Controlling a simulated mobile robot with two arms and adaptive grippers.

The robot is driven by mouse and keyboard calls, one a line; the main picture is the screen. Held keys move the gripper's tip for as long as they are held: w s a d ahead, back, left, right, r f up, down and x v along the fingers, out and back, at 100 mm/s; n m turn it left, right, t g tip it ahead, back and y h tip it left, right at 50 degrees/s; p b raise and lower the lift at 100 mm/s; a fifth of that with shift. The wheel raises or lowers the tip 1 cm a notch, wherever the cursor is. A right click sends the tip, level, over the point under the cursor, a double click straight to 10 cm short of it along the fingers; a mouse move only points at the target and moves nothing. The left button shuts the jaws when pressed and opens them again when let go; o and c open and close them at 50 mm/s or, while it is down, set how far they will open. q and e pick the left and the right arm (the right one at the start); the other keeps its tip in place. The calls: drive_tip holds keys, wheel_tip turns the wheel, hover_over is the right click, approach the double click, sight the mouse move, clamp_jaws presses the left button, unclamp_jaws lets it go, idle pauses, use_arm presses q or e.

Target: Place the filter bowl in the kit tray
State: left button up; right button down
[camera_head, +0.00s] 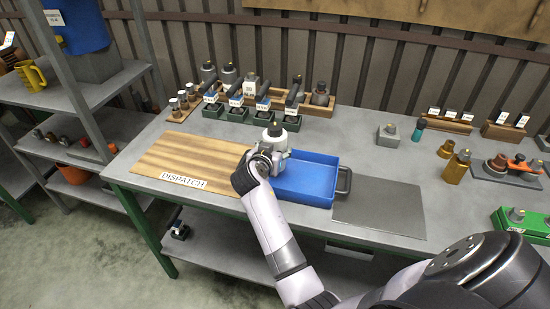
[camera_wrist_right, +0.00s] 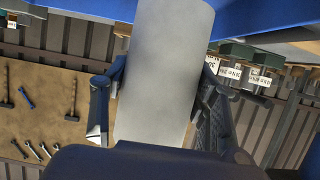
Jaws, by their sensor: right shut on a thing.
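My right gripper (camera_head: 268,157) is shut on a pale grey body, taken to be the filter bowl (camera_head: 281,140), with a dark and brass-coloured top. It is held upright at the left end of the blue kit tray (camera_head: 310,181). I cannot tell whether its base touches the tray floor. In the right wrist view the smooth grey bowl (camera_wrist_right: 165,75) stands between the two dark fingers of the gripper (camera_wrist_right: 155,105), and a blue edge of the tray (camera_wrist_right: 265,15) shows at the top. The rest of the tray looks empty. My left gripper is not in view.
A wooden board marked DISPATCH (camera_head: 185,160) lies left of the tray, and a grey mat (camera_head: 380,208) lies right. Behind stand several green holders with dark parts (camera_head: 237,112). A grey block (camera_head: 388,135) and a brass part (camera_head: 456,168) stand to the right.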

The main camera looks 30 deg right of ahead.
wheel_tip(320, 180, down, 3)
drive_tip(key=shift+f, duration=0.2)
drive_tip(key=shift+f, duration=0.1)
drive_tip(key=c, duration=0.6)
unclamp_jaws()
drive_tip(key=shift+f, duration=0.1)
drive_tip(key=shift+r, duration=0.2)
